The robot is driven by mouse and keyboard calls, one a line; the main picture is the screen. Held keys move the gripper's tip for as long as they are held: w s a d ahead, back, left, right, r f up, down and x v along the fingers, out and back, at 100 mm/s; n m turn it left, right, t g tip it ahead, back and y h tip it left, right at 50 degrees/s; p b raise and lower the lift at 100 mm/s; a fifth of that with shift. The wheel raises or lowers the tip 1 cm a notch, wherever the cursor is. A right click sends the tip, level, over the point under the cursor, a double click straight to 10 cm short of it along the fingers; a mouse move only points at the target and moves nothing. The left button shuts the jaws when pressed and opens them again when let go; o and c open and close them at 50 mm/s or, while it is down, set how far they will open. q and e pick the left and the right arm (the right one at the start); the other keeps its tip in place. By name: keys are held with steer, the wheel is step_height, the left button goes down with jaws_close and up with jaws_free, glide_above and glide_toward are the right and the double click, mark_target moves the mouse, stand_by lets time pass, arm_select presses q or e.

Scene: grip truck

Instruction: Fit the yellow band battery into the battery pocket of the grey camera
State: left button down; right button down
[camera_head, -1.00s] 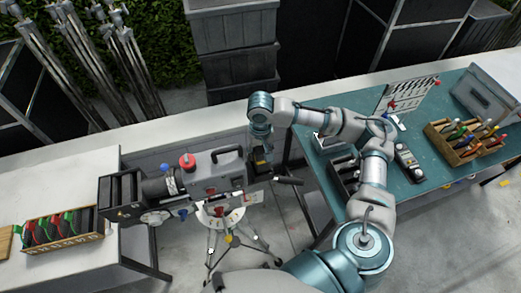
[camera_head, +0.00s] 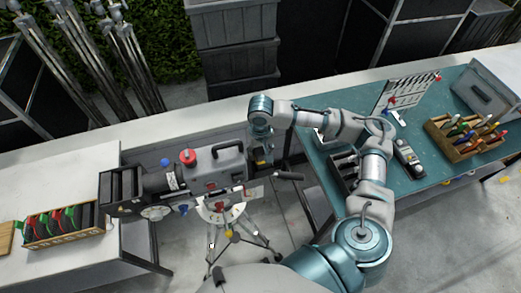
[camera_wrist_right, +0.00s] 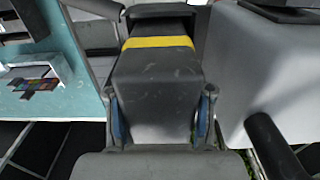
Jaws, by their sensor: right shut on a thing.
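The grey camera (camera_head: 212,169) stands on a tripod between the two tables, its rear end facing right. The battery (camera_wrist_right: 158,85) is a dark grey block with a yellow band across its far part. My right gripper (camera_wrist_right: 160,118) is shut on it, one finger on each side. In the head view my right gripper (camera_head: 262,160) is at the camera's rear end, and the battery there is mostly hidden. In the wrist view the grey camera body (camera_wrist_right: 262,65) is close on the right. I cannot tell whether the battery touches the pocket. My left gripper is not in view.
A teal table (camera_head: 425,172) on the right holds a wooden crate (camera_head: 462,150) of coloured tools, a grey case and a small rack. A white table (camera_head: 70,185) on the left holds a box (camera_head: 62,236) of red and green items. A black handle (camera_head: 288,176) sticks out from the camera.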

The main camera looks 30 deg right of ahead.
steer(key=shift+f, duration=0.25)
steer(key=shift+c, duration=1.8)
jaws_free()
step_height(320, 180, up, 7)
steer(key=shift+d+r, duration=0.1)
steer(key=shift+r, duration=0.1)
